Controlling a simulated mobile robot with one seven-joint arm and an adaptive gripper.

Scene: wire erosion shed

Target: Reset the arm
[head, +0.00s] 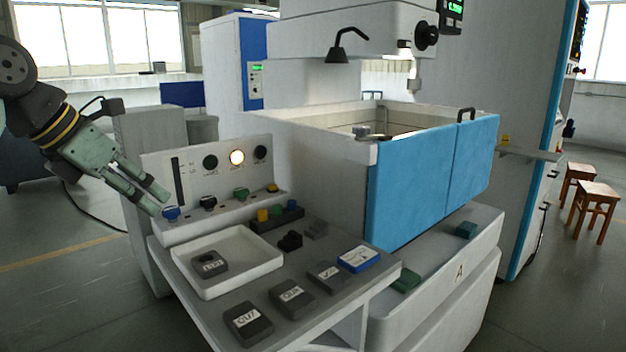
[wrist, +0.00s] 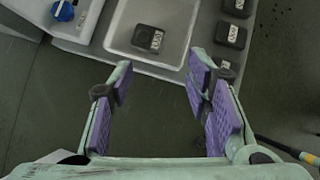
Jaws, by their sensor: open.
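My gripper (head: 158,201) is at the left in the head view, at the end of my arm, angled down toward the left edge of the control panel. In the wrist view my gripper (wrist: 160,72) has its two fingers spread wide, with purple pads and nothing between them but the dark floor. It is open and empty. Its fingertips show close to the panel's blue knob (head: 170,213) in the head view; whether they touch it I cannot tell. In the wrist view the blue knob (wrist: 63,10) lies off to the upper left, apart from the fingers.
A white tray (head: 243,281) holds one dark labelled block (head: 209,264). Several similar blocks (head: 291,297) and a blue-topped one (head: 358,259) lie on the grey shelf. The machine's blue doors (head: 420,185) stand behind. Open floor (head: 70,290) lies at the left. Wooden stools (head: 594,205) stand far right.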

